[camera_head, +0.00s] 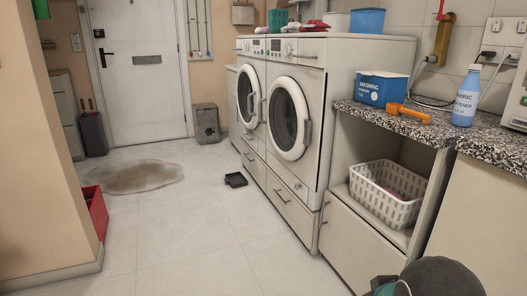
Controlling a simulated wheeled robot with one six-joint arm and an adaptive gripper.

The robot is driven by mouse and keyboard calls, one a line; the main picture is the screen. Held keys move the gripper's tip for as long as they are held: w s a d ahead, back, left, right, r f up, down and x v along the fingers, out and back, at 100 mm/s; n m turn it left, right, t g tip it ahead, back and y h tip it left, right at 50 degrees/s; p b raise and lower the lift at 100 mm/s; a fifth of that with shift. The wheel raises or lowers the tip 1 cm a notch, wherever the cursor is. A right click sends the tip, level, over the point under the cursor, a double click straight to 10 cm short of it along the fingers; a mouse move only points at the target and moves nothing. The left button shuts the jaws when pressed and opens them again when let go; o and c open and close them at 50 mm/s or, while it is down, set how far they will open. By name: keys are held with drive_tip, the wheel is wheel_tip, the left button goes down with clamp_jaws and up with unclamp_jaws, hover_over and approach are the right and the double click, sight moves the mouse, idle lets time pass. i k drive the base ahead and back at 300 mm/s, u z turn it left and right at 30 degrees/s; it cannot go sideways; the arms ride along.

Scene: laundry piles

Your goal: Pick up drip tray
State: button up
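A small black, shallow, open tray (236,180), which looks like the drip tray, lies on the tiled floor. It sits just in front of the far washing machine's base, apart from any gripper. My gripper is not in view. Only a dark rounded part of my arm with a teal piece shows at the bottom right edge, well away from the tray.
Two white washing machines (313,178) stand along the right. A cabinet holds a white laundry basket (385,205); a detergent box (382,91), orange tool (408,113) and blue bottle (466,98) stand above. A red bin (96,210) and brown puddle (132,178) lie left. Middle floor is clear.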

sight(236, 180)
drive_tip(key=u, duration=0.15)
drive_tip(key=i, duration=1.95)
drive_tip(key=u, duration=0.5)
drive_tip(key=i, duration=1.85)
drive_tip(key=u, duration=0.5)
drive_tip(key=i, duration=1.25)
drive_tip(key=u, duration=0.1)
